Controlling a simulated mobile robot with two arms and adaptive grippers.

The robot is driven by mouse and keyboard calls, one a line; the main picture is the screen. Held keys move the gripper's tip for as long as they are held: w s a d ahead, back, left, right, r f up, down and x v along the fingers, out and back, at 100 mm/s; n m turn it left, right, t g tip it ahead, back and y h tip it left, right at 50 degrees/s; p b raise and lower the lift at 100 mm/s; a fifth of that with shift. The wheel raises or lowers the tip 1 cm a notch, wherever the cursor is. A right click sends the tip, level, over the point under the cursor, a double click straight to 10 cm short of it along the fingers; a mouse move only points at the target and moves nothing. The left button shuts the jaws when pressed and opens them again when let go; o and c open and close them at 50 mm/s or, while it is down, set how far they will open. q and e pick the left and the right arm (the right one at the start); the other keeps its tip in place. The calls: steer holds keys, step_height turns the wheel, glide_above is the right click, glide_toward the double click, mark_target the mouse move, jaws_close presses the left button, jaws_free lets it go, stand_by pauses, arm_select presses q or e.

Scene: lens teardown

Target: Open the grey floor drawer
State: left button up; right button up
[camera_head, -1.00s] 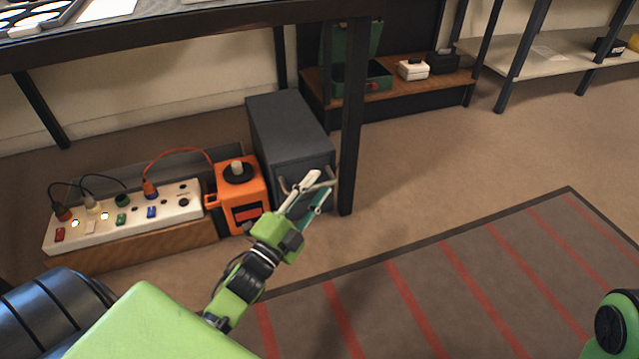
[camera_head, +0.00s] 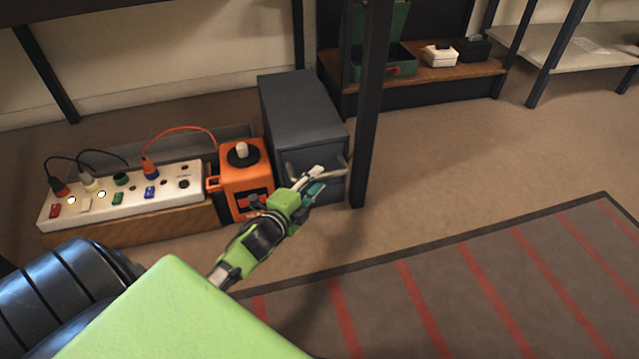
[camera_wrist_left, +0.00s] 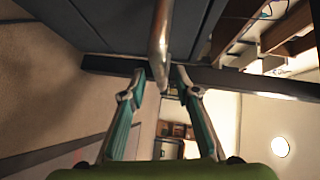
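The grey floor drawer (camera_head: 300,110) is a dark grey box on the floor, and its front looks closed. Its metal bar handle (camera_head: 342,167) crosses the front, partly hidden by my left gripper (camera_head: 318,177). In the left wrist view the handle (camera_wrist_left: 160,40) reaches down between the two fingertips of my left gripper (camera_wrist_left: 160,74). The fingers stand apart with a gap on each side of the bar, so the gripper is open around the handle and not clamped. My right gripper is not in view.
A dark table leg (camera_head: 370,110) stands close to the right of the drawer. An orange box (camera_head: 245,180) and a white power strip (camera_head: 120,195) with cables sit to its left. Open floor (camera_head: 450,170) and a red-striped mat (camera_head: 460,290) lie to the right and in front.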

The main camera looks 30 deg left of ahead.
arm_select(q)
steer(key=shift+w+a+f+b, duration=0.15)
steer(key=shift+w+b, duration=0.2)
steer(key=shift+w, duration=0.85)
jaws_close()
steer(key=shift+s, duration=0.1)
